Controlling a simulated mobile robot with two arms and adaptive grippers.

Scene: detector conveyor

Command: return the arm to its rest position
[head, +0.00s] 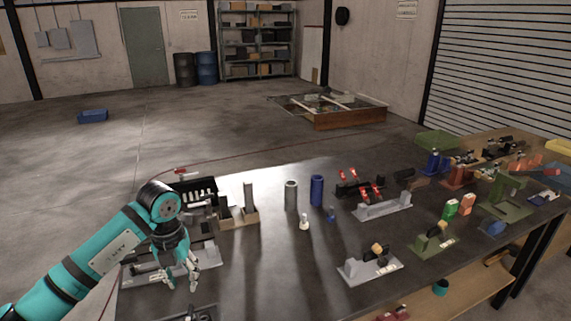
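My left arm, teal and black, comes in from the lower left in the head view. Its gripper (181,284) points down over the left end of the dark table (270,270), in front of a grey fixture (140,274). The fingers look spread apart with nothing between them. Whether the fingertips touch the table or the fixture I cannot tell. My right gripper is not in view.
A black rack (196,191), a grey cylinder (291,195) and a blue cylinder (316,191) stand behind the gripper. Grey and green fixtures with small parts fill the right side. The table's middle front is mostly clear.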

